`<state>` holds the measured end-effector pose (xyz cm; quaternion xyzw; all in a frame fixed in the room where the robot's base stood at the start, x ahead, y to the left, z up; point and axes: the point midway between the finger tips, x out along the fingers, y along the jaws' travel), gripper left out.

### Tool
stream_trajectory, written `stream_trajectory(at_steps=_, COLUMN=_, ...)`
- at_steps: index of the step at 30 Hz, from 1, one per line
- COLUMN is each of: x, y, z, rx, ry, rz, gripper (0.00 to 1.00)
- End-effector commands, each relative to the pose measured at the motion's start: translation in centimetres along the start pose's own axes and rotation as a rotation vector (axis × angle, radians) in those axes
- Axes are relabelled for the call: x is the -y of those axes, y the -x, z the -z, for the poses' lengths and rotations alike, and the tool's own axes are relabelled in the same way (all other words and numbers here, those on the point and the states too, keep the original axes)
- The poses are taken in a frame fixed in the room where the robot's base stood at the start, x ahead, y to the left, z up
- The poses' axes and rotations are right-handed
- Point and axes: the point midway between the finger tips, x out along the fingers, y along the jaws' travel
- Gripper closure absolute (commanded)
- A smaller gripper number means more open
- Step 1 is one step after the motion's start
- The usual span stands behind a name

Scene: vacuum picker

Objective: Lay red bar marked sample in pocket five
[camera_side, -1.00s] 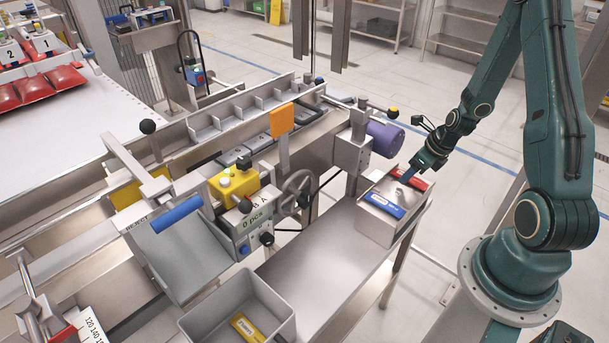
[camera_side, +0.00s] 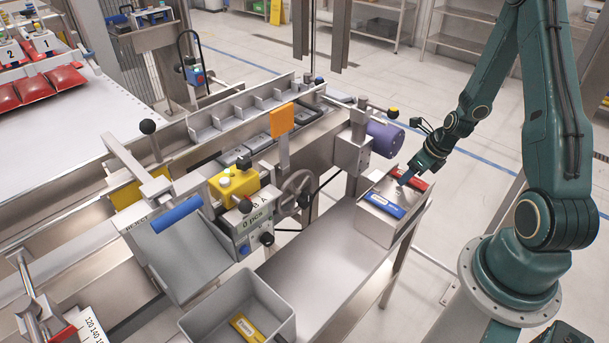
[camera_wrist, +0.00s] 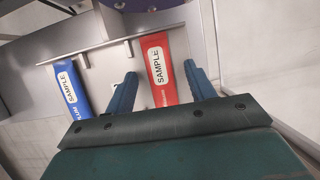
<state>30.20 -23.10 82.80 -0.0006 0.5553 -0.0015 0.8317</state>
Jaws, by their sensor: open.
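The red bar (camera_side: 420,185) lies in the metal holder at the right end of the bench, beside a blue bar (camera_side: 382,204). In the wrist view the red bar (camera_wrist: 160,80) carries a white SAMPLE label. My gripper (camera_side: 405,178) is at the holder. In the wrist view my gripper (camera_wrist: 160,70) is open, with one finger on each side of the red bar and gaps showing. The row of pockets (camera_side: 257,140) runs along the machine behind; a 4 is faintly readable on one, but I cannot make out a five.
The blue bar (camera_wrist: 70,92) lies close to my left finger in the wrist view. A grey bin (camera_side: 213,322) with a yellow bar (camera_side: 247,328) stands at the front. The purple motor (camera_side: 386,139) is close behind the holder. The bench top between bin and holder is clear.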

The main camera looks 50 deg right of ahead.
Motion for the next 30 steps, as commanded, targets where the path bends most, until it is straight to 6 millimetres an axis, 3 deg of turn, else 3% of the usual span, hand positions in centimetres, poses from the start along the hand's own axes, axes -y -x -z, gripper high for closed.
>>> stream_trajectory(at_steps=4, x=0.0, y=-0.2, z=0.1, rx=0.000, ry=0.000, rz=0.000, gripper=0.45)
stream_trajectory(at_steps=11, x=0.0, y=-0.1, z=0.1, rx=0.000, ry=0.000, rz=0.000, gripper=0.91)
stream_trajectory(at_steps=14, x=0.0, y=-0.1, z=0.1, rx=0.000, ry=0.000, rz=0.001, gripper=0.97)
stream_trajectory(at_steps=30, x=0.1, y=1.0, z=-0.5, rx=0.002, ry=0.001, rz=0.001, gripper=0.97)
